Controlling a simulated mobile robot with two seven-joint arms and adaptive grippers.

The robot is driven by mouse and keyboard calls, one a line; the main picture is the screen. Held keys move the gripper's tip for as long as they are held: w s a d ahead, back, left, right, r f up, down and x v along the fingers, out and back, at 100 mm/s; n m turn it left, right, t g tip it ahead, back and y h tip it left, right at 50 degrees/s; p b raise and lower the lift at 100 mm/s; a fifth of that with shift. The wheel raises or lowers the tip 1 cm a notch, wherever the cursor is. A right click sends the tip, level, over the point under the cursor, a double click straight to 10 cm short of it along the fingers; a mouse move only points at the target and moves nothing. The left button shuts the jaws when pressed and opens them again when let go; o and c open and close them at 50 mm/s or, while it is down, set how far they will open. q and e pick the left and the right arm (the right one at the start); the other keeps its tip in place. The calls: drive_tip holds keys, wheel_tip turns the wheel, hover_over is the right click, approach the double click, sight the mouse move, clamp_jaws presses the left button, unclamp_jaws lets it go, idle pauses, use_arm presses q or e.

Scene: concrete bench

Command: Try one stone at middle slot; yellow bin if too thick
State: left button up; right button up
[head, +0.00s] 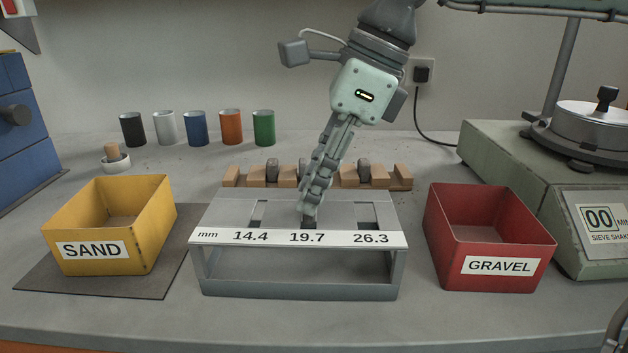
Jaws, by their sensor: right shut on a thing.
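My right gripper (309,212) reaches down from above, slightly tilted, with its fingertips at the middle slot of the grey gauge (230,212). It is shut on a stone, which is mostly hidden between the fingertips; I cannot tell how far it sits in the slot. The gauge's front strip reads 14.4, 19.7 and 26.3 mm; the left and right slots look empty. The yellow bin (152,225), labelled SAND, stands left of the gauge and looks empty. My left gripper is not in view.
A wooden rack (403,178) behind the gauge holds grey stones (363,172). A red bin (540,245) labelled GRAVEL stands to the right, beside a green sieve shaker (500,145). Several coloured cups (231,125) stand at the back left. The bench front is clear.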

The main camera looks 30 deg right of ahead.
drive_tip(key=shift+f, duration=0.2)
idle(0.6)
drive_tip(key=o, duration=1.2)
drive_tip(key=v, duration=1.2)
drive_tip(key=shift+w+r, duration=0.1)
